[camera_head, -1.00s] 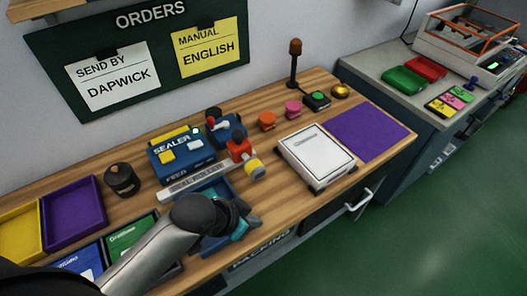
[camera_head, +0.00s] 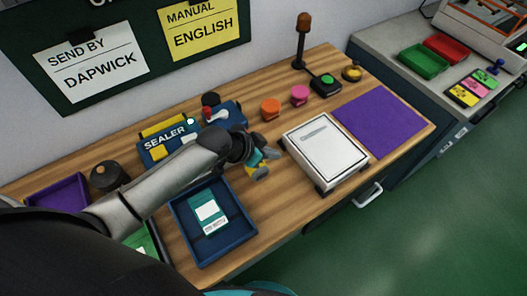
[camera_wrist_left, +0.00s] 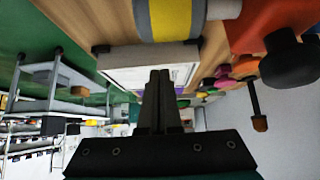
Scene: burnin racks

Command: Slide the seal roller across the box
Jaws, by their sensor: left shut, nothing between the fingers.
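The white box (camera_head: 326,148) lies on a dark stand at the right of the bench, and it also shows in the wrist view (camera_wrist_left: 135,62). The seal roller, with a yellow and grey drum (camera_head: 257,174), is mostly hidden behind my left gripper in the head view. My left gripper (camera_wrist_left: 160,75) is shut and empty, beside the roller and left of the box. The blue sealer (camera_head: 165,150) is partly hidden behind my arm.
A blue tray (camera_head: 180,222) holding a teal packet (camera_head: 207,213) is in front of my arm. Orange (camera_head: 270,109) and pink (camera_head: 299,95) knobs, a green button (camera_head: 326,82) and a lamp (camera_head: 303,40) stand behind the box. A purple mat (camera_head: 384,120) lies to its right.

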